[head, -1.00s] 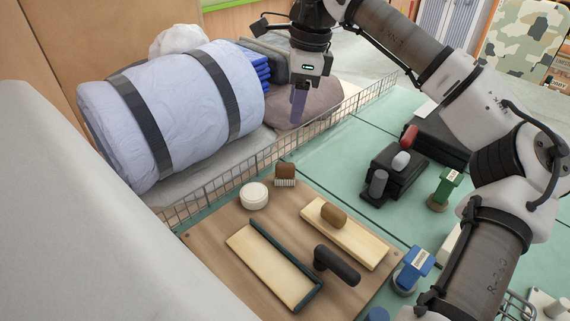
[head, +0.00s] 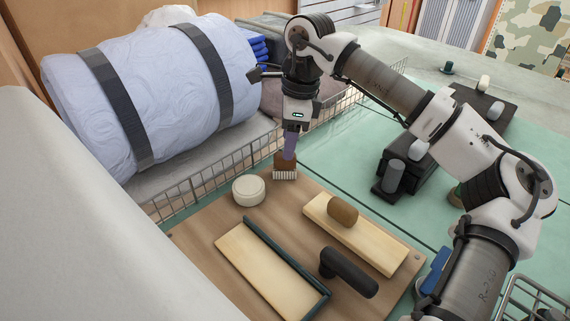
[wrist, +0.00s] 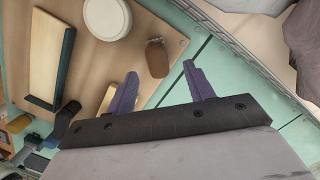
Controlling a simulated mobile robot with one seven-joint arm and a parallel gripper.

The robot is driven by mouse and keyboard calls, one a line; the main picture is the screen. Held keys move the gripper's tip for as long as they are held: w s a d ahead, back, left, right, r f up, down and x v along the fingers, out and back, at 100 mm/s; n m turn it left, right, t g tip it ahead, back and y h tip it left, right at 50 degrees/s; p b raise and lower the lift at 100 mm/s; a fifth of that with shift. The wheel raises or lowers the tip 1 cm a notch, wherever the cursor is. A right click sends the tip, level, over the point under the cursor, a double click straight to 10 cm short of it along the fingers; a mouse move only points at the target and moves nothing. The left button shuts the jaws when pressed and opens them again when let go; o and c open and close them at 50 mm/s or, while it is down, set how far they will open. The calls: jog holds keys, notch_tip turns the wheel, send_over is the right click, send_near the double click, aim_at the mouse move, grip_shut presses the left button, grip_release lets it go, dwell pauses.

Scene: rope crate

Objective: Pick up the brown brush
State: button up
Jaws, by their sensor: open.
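The brown brush (head: 285,168) stands at the back corner of the wooden board, its pale bristles facing the front. In the wrist view the brush (wrist: 157,58) shows as a brown block beyond the fingertips, between their lines and nearer the left one. My gripper (head: 290,150) is open and empty, with its purple fingers pointing down at the brush. In the head view the fingertips overlap the brush's top; whether they touch it I cannot tell. In the wrist view the gripper (wrist: 160,75) shows a clear gap between its two fingers.
A round white tub (head: 249,190) stands just left of the brush. A wire fence (head: 215,172) runs close behind, with a rolled blue bundle (head: 150,90) beyond. A wooden float with a brown knob (head: 343,210) and a black-handled tool (head: 348,272) lie on the board (head: 205,245).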

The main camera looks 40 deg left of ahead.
jog(key=shift+s+a+f+p, duration=0.1)
jog(key=shift+s+f, duration=0.05)
jog(key=shift+f, duration=0.8)
jog(key=shift+s+a+f+p, duration=0.1)
jog(key=shift+s+f, duration=0.05)
jog(key=shift+f, duration=0.8)
jog(key=shift+s+a+f+p, duration=0.1)
jog(key=shift+s+f, duration=0.05)
jog(key=shift+f, duration=0.8)
grip_shut()
notch_tip(320, 180, up, 20)
jog(key=c, duration=0.7)
grip_release()
jog(key=shift+c, duration=1.3)
